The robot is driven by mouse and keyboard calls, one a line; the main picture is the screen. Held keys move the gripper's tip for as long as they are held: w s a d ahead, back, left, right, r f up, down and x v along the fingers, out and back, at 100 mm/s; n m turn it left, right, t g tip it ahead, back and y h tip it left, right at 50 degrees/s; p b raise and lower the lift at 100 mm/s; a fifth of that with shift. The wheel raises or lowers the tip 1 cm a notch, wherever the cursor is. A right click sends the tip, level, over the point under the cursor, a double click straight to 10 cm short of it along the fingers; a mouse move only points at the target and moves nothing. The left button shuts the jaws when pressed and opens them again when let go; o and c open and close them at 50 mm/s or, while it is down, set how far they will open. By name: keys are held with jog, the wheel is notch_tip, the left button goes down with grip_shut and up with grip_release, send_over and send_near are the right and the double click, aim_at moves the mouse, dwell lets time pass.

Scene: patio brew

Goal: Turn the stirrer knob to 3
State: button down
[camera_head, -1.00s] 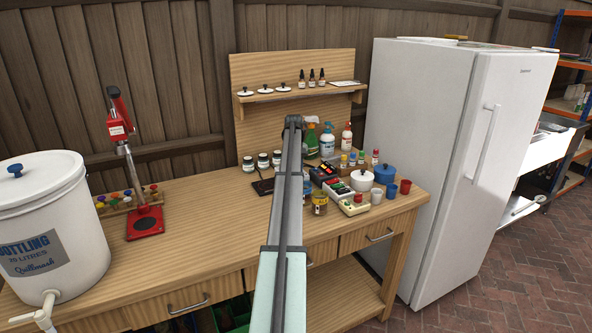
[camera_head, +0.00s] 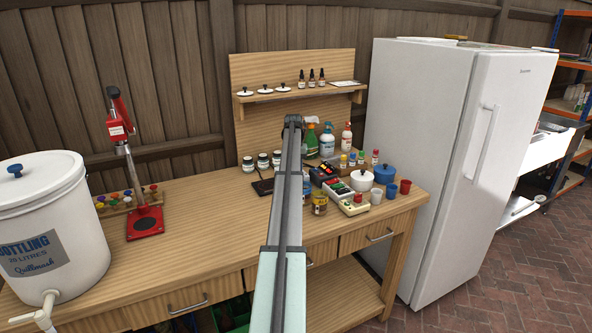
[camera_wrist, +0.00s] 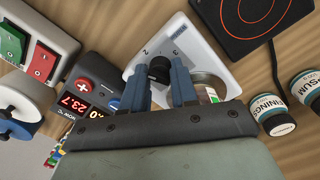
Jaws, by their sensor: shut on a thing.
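The stirrer (camera_wrist: 190,47) shows in the wrist view as a white plate with a black knob (camera_wrist: 158,69) on it. The fingers cover part of the plate, and I cannot tell which figure the knob points to. In the head view my arm hides the stirrer and the gripper.
A controller with a red display (camera_wrist: 85,100) lies left of the stirrer, and a unit with green and red switches (camera_wrist: 28,50) beyond it. A black pad with orange rings (camera_wrist: 255,18) and labelled jars (camera_wrist: 274,113) are right. The bench (camera_head: 205,205) is clear at its left middle.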

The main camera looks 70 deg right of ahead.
jog(key=shift+a, duration=0.1)
dwell(0.4)
jog(key=c, duration=0.9)
grip_release()
notch_tip(320, 180, up, 14)
jog(key=shift+w, duration=0.35)
jog(key=shift+f, duration=0.1)
